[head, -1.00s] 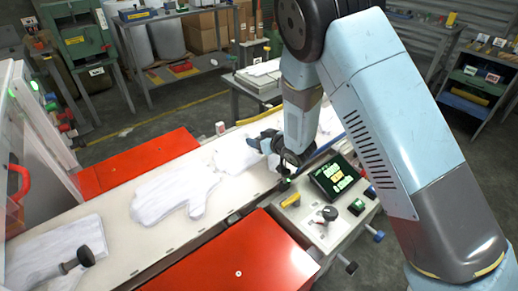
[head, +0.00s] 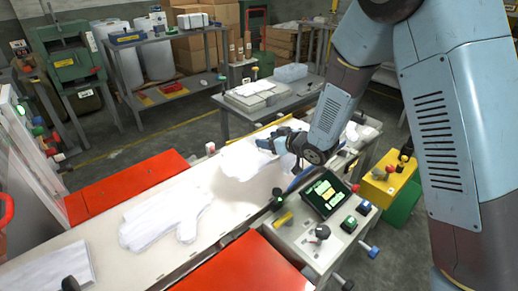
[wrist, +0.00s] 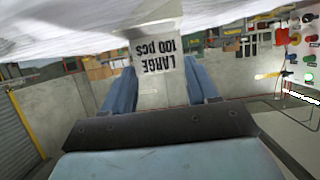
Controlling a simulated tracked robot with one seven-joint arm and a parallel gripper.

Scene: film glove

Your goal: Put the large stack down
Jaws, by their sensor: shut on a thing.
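The large stack (head: 245,160) is a pile of white glove-shaped film sheets at the right part of the pale belt table (head: 110,232). My gripper (head: 276,142) is at its far right end, with its fingers closed on it. In the wrist view white film (wrist: 60,25) fills the top. A tag (wrist: 152,57) reading "LARGE 100 pcs" shows upside down between my two blue fingers (wrist: 162,88). I cannot tell whether the stack touches the belt. Another white glove-shaped stack (head: 165,215) lies flat on the belt to the left.
A control panel (head: 312,222) with a screen and knobs stands right of the belt. Red covers (head: 130,185) flank the belt. A grey table (head: 275,105) behind carries white stacks and a clear bin (head: 290,72). More white film (head: 50,270) lies at lower left.

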